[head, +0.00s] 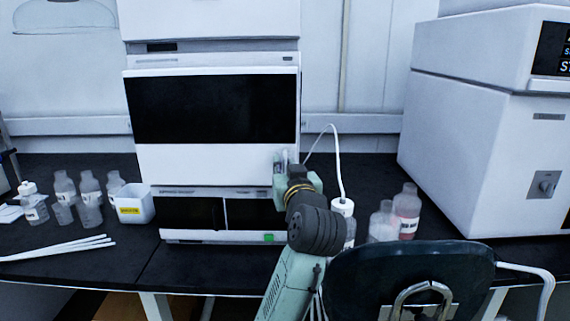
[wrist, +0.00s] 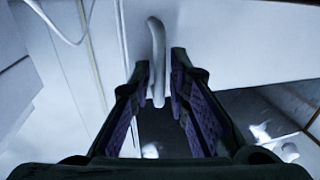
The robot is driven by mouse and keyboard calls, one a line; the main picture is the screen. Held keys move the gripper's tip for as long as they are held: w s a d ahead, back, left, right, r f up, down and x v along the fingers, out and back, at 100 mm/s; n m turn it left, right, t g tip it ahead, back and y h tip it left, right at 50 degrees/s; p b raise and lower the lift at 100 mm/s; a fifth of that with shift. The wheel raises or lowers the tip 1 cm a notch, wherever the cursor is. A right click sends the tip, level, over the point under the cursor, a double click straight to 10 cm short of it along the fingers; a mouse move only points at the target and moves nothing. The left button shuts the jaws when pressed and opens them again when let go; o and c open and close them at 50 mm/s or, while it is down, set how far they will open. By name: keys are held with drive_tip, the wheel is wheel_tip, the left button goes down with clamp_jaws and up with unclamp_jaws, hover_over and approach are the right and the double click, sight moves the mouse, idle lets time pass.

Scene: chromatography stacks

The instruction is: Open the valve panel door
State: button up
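The white stack of modules (head: 215,165) stands on the dark bench in the head view. A white front panel with a dark window (head: 215,108) fills its middle; I cannot tell for certain that this is the valve panel door. My gripper (head: 284,160) is at this panel's lower right side. In the wrist view a curved pale handle (wrist: 157,60) stands out from a white surface (wrist: 230,40). My gripper (wrist: 160,75) has its fingers on either side of the handle, apart from each other, with narrow gaps beside it. The panel looks shut.
Clear bottles (head: 90,200), a white box with a yellow label (head: 135,205) and white sticks (head: 60,248) lie left of the stack. Bottles, one with pinkish liquid (head: 406,212), and a tubed bottle (head: 342,210) stand right of my arm. A large white instrument (head: 470,150) is farther right.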

drive_tip(key=shift+w, duration=0.15)
clamp_jaws()
idle(0.7)
